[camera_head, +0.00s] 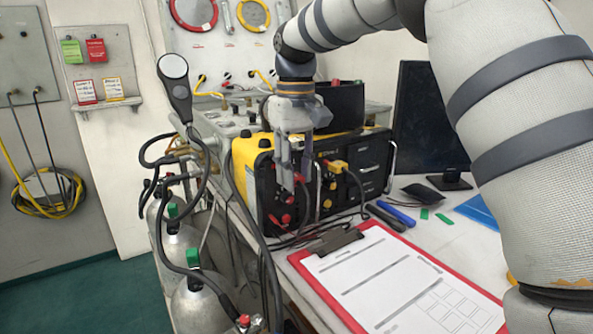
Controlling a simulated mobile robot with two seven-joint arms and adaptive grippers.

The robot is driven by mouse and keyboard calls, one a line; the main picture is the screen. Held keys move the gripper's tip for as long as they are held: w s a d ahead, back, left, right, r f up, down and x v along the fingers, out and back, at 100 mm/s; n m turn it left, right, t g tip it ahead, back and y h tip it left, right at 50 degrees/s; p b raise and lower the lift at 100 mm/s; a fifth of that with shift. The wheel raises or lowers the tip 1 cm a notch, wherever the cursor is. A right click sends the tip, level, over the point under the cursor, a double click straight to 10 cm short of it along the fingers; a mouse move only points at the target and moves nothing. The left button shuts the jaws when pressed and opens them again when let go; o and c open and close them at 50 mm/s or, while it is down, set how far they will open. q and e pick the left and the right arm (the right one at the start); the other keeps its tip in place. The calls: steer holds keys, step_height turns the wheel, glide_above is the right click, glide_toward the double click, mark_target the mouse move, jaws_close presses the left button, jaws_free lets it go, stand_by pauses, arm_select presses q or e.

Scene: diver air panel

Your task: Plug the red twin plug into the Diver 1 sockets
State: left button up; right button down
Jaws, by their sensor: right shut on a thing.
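My right gripper (290,172) points down in front of the yellow and black box (249,158). It is shut on what looks like the red twin plug (299,179), which is mostly hidden by the fingers. The plug is close to the box's front; I cannot tell whether it touches the sockets. Red parts (287,219) show low on the front's left half, below the gripper. The Diver 1 label cannot be read, and the arm hides part of that face. My left gripper is not in view.
A yellow plug (336,167) with a dark cable sits on the box's right half. Gas cylinders (201,300) and hoses stand at the left. A dark monitor (423,120) stands behind right.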

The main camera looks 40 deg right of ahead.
steer(key=shift+w, duration=0.15)
steer(key=c, duration=1.2)
jaws_free()
step_height(320, 180, up, 12)
steer(key=shift+f, duration=0.1)
